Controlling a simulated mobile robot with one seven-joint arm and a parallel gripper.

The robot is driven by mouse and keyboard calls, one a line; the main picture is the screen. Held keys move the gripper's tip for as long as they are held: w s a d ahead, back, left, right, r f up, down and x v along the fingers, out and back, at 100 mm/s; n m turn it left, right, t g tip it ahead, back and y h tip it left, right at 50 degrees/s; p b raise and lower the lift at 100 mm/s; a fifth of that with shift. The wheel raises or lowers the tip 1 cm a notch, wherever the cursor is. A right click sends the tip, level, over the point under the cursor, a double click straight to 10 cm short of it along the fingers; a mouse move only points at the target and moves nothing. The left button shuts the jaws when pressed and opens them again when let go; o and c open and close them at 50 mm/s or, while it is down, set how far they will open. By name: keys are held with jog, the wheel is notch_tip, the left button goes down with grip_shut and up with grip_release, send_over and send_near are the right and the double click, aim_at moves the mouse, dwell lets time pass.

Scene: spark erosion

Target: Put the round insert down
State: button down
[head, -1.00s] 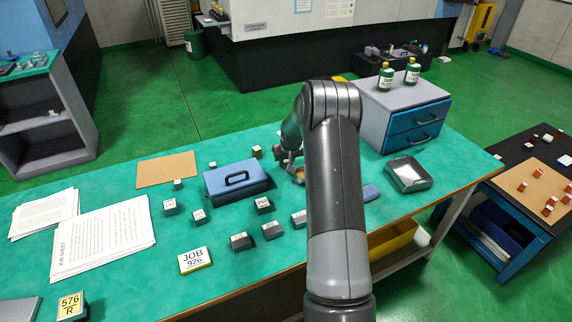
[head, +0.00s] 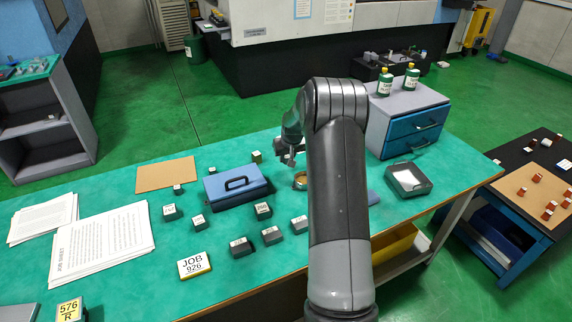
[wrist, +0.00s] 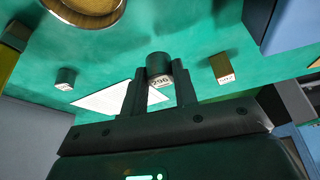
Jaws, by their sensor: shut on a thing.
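My gripper (wrist: 159,88) is shut on a dark round insert (wrist: 157,64) with a white label that seems to read 296. The insert sits between the fingertips, with green table top behind it. In the head view my gripper (head: 291,156) is above the table, just behind a round brass-rimmed dish (head: 299,181). The insert cannot be made out there. The dish, with a brownish inside, also shows at the top left of the wrist view (wrist: 88,17). My own arm hides part of the table.
A blue box (head: 235,187) with a handle stands left of the dish, with several small labelled blocks in front of it. A grey tray (head: 408,180) lies at right, before the blue drawer unit (head: 412,125).

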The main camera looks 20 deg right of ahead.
jog(key=s+d+r, duration=0.9)
jog(key=r, duration=0.4)
jog(key=s+d+m+g+h, duration=0.25)
jog(key=s+d+m, duration=0.65)
jog(key=s+d, duration=2)
send_over(407, 181)
jog(key=shift+t+h, duration=0.25)
jog(key=shift+t, duration=0.1)
jog(key=f, duration=1.2)
jog(key=shift+s+a+f, duration=0.3)
jog(key=shift+s+a, duration=0.1)
jog(key=shift+f, duration=1.95)
jog(key=shift+f, duration=0.15)
